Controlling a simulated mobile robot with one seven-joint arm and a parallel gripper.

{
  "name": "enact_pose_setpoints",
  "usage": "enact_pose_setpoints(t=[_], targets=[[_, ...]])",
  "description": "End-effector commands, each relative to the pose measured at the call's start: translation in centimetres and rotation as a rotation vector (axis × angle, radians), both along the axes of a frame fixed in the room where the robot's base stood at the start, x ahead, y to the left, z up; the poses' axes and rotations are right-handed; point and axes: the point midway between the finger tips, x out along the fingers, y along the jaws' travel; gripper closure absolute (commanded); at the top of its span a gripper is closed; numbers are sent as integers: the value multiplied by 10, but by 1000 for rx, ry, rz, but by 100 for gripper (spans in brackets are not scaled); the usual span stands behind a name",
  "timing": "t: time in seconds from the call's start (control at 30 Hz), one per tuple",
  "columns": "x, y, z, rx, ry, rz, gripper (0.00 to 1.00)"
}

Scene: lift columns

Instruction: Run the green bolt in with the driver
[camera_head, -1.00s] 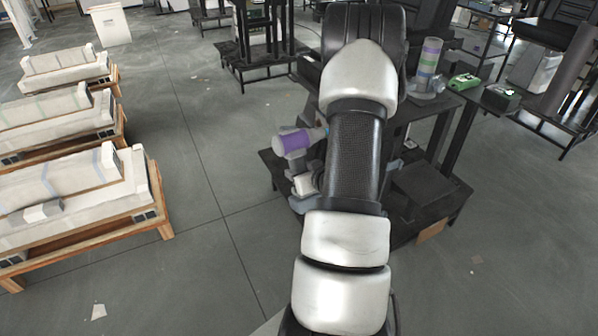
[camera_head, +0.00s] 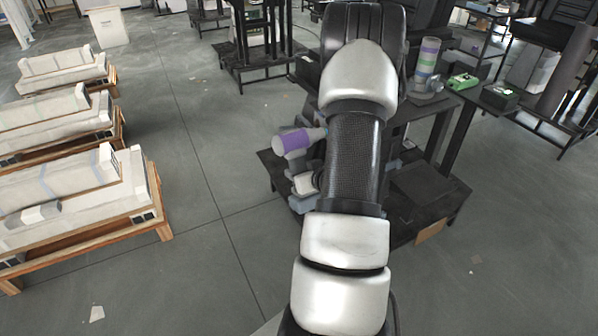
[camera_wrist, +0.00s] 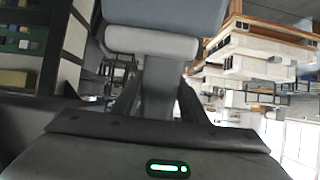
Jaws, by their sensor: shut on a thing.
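The driver (camera_head: 295,142) shows left of my arm in the head view, with a purple band on its pale barrel and its narrow nose pointing right toward the arm. In the wrist view a grey grip (camera_wrist: 160,88) stands between the dark fingers of my gripper (camera_wrist: 158,100), which is shut on it. A pale rounded part and a blue-grey block (camera_wrist: 165,15) sit beyond the fingers. In the head view my arm hides most of my gripper and whatever is at the driver's nose. I cannot make out the green bolt.
A dark workbench (camera_head: 440,195) with a lower shelf stands behind my arm. A column with coloured bands (camera_head: 428,62) and a green device (camera_head: 463,81) are on its right. Wooden pallets with pale units (camera_head: 75,215) line the left. The floor between is open.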

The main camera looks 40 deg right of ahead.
Motion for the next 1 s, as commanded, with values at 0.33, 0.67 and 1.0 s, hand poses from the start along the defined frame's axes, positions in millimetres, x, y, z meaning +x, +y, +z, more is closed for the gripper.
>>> enact_pose_setpoints(t=[0.33, 0.67, 1.0], targets=[[0, -5, 3, -5, -6, -4, 100], [0, -8, 3, -6, -7, -5, 100], [-1, -10, 3, -5, -7, -6, 100]])
